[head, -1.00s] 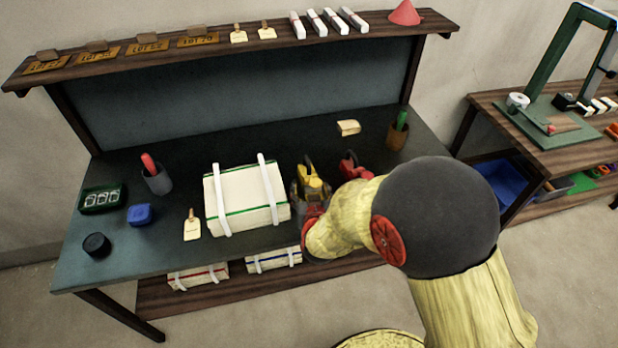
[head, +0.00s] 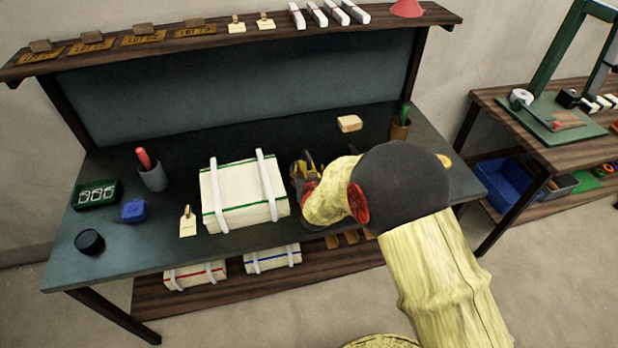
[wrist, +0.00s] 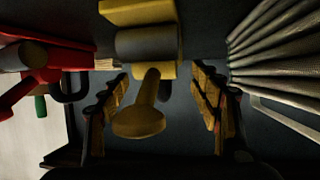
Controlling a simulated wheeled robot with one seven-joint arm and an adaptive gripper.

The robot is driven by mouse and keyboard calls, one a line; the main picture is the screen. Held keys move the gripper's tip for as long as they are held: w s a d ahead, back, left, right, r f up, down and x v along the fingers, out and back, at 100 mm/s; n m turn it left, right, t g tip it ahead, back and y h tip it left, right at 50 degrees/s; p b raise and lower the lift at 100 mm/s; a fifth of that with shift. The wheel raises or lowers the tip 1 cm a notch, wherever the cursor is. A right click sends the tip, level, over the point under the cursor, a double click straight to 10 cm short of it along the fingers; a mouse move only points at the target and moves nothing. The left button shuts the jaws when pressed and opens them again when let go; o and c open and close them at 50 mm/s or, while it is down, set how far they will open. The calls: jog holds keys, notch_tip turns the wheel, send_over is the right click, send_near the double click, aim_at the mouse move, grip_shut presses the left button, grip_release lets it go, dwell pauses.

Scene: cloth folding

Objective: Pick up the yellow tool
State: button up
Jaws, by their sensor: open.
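The yellow tool (wrist: 146,100) has a dark grey band and a rounded yellow end. In the wrist view it lies between the two fingers of my open gripper (wrist: 158,98), with a visible gap to each finger. In the head view my gripper (head: 304,178) is over the table just right of the white bundle, and my wrist hides most of the yellow tool. I cannot tell from this view whether they touch.
A red tool (wrist: 40,75) lies left of the yellow one in the wrist view; my arm hides it in the head view. The strapped white bundle (head: 240,190) is close on the other side. A tan block (head: 349,123) and a brown cup (head: 400,128) stand farther back.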

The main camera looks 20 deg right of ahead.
jog(key=shift+w+f, duration=0.1)
jog(key=shift+w, duration=0.15)
jog(key=shift+c, duration=0.8)
grip_shut()
dwell(0.5)
jog(key=shift+w+r, duration=0.1)
jog(key=shift+r, duration=0.1)
